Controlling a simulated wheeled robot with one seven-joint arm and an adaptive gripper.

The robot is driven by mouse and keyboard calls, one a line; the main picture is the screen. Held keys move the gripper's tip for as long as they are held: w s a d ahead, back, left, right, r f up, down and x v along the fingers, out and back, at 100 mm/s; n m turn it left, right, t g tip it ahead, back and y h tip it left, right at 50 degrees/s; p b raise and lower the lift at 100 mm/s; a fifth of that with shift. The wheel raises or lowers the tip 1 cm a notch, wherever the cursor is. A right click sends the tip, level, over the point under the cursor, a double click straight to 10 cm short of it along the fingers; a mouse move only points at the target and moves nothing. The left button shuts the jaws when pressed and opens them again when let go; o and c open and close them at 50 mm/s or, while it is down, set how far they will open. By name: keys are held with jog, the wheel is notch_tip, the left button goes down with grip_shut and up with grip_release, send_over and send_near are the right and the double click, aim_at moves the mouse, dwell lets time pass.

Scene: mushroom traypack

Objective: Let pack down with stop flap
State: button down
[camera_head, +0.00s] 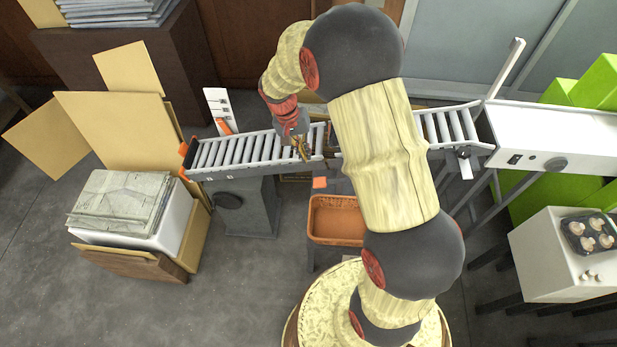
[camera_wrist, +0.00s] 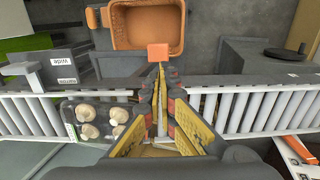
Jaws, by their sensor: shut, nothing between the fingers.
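My gripper (camera_head: 301,156) is over the roller conveyor (camera_head: 240,151), near the join between its two stretches. In the wrist view its fingers (camera_wrist: 160,72) are shut, with nothing held. A clear pack (camera_wrist: 73,133) of pale mushrooms lies on the rollers to the left of my fingers there; my arm hides it in the head view. An orange square tab (camera_wrist: 157,52) shows just past my fingertips, at the conveyor's near edge; the head view shows it too (camera_head: 320,182). I cannot tell whether the fingertips touch it, or which part is the stop flap.
An orange bin (camera_head: 337,220) stands in front of the conveyor. A white machine (camera_head: 550,131) adjoins its right end. Another dark mushroom pack (camera_head: 589,234) sits on a white table at the right. Grey blocks labelled wide (camera_wrist: 62,62) and narrow (camera_wrist: 66,82) stand beside the conveyor.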

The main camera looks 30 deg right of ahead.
aim_at(316, 182)
jog(key=shift+w+a, duration=0.1)
jog(key=shift+a, duration=0.05)
jog(key=b+x, duration=0.5)
jog(key=x, duration=0.9)
jog(key=b+x, duration=0.1)
jog(key=x, duration=0.3)
jog(key=shift+f, duration=0.4)
jog(key=shift+s+f, duration=0.1)
jog(key=shift+s, duration=0.1)
jog(key=shift+w+a+r, duration=0.1)
jog(key=shift+w+r, duration=0.1)
jog(key=shift+r, duration=0.25)
jog(key=w+a+r+p, duration=0.2)
jog(key=r, duration=0.4)
jog(key=w+a+r+p, duration=0.1)
jog(key=a+r+p, duration=0.2)
jog(key=r, duration=0.2)
jog(key=shift+w+a+r, duration=0.2)
jog(key=shift+w+r, duration=0.15)
jog(key=shift+w, duration=0.05)
